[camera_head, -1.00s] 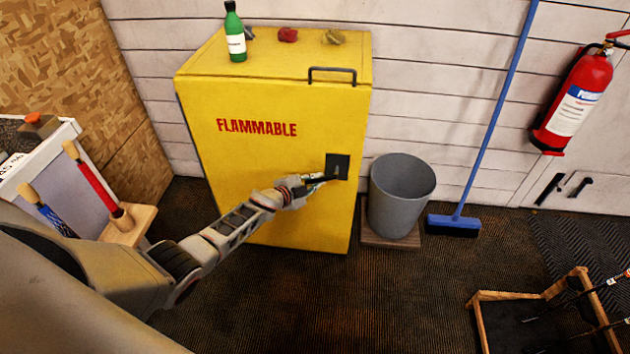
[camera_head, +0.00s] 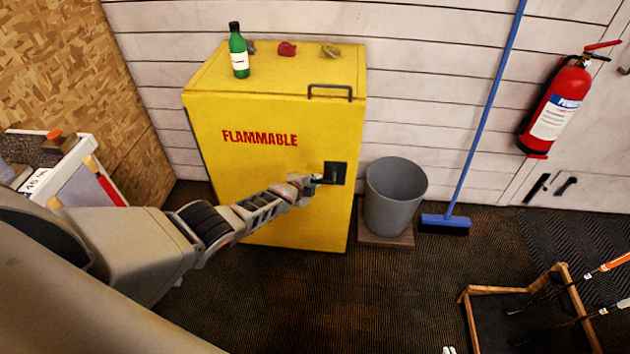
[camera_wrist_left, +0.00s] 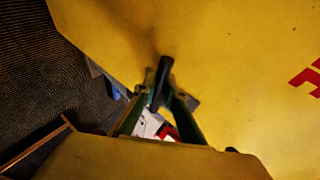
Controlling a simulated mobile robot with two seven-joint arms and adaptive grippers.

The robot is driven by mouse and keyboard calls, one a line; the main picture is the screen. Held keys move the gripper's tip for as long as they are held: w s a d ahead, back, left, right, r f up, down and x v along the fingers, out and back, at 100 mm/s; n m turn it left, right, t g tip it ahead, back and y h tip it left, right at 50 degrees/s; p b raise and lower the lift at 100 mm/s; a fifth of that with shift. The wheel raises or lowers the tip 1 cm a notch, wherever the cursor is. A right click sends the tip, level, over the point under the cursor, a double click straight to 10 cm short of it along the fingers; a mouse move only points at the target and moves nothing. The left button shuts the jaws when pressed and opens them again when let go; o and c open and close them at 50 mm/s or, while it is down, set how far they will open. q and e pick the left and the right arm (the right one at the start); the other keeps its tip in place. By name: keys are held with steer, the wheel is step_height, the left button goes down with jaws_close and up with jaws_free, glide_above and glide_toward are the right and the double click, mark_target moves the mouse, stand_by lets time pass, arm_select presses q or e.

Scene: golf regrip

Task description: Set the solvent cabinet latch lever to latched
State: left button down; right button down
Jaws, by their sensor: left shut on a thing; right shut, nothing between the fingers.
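The yellow solvent cabinet (camera_head: 270,190) stands against the wall, with red "FLAMMABLE" lettering on its front. A dark latch plate (camera_head: 337,168) is near the right edge of the front. My left gripper (camera_head: 318,180) reaches it from the left and is shut on the dark latch lever (camera_wrist_left: 163,78). In the left wrist view the lever sits between the two green-edged fingers (camera_wrist_left: 158,108), against the yellow door. The fingers partly cover the lever, and I cannot tell its exact setting. My right gripper is not in view.
A grey bin (camera_head: 394,195) stands on a wooden base just right of the cabinet. A blue broom (camera_head: 468,140) leans on the wall, near a red fire extinguisher (camera_head: 558,108). A green bottle (camera_head: 238,55) stands on the cabinet. A wooden-framed rack (camera_head: 500,290) is at lower right.

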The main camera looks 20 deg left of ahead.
arm_select(q)
steer(key=shift+w+a+r, duration=0.1)
steer(key=c, duration=2.1)
jaws_free()
